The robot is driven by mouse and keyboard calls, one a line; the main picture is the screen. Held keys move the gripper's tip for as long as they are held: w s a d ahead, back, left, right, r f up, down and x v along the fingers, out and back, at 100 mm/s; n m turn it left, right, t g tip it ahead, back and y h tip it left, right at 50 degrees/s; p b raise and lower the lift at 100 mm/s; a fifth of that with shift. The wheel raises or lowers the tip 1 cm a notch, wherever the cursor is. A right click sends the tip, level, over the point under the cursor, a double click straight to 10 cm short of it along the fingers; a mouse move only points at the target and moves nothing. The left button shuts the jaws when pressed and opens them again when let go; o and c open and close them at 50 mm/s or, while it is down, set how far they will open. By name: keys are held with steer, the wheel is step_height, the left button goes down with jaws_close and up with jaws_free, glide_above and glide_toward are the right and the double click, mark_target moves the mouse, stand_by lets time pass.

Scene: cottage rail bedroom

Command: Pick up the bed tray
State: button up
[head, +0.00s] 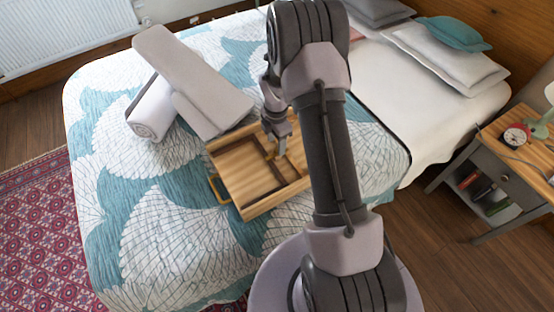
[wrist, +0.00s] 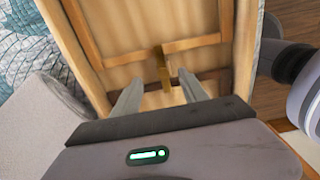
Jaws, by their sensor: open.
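The wooden bed tray (head: 240,194) lies on the patterned bedspread, partly behind my arm in the head view. It has dark inner dividers and a brass-coloured handle on its left side. My gripper (head: 281,151) is over the tray's far part, pointing down. In the wrist view the tray (wrist: 110,28) fills the middle, with crossing wooden bars and a brass-coloured piece between my open fingers (wrist: 160,88). The fingers hold nothing that I can see; whether they touch the tray I cannot tell.
Rolled and folded grey-white towels (head: 190,80) lie on the bed left of the tray. Pillows (head: 445,55) are at the head end. A nightstand (head: 497,165) with a clock (head: 515,136) stands right of the bed. A patterned rug (head: 35,240) lies at left.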

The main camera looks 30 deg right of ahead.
mark_target(277, 156)
steer(key=f, duration=0.1)
steer(key=f+b, duration=0.1)
steer(key=f, duration=0.1)
steer(key=f+b, duration=0.1)
steer(key=shift+s+f, duration=0.25)
steer(key=shift+r, duration=0.15)
steer(key=shift+c, duration=0.4)
jaws_close()
stand_by(0.4)
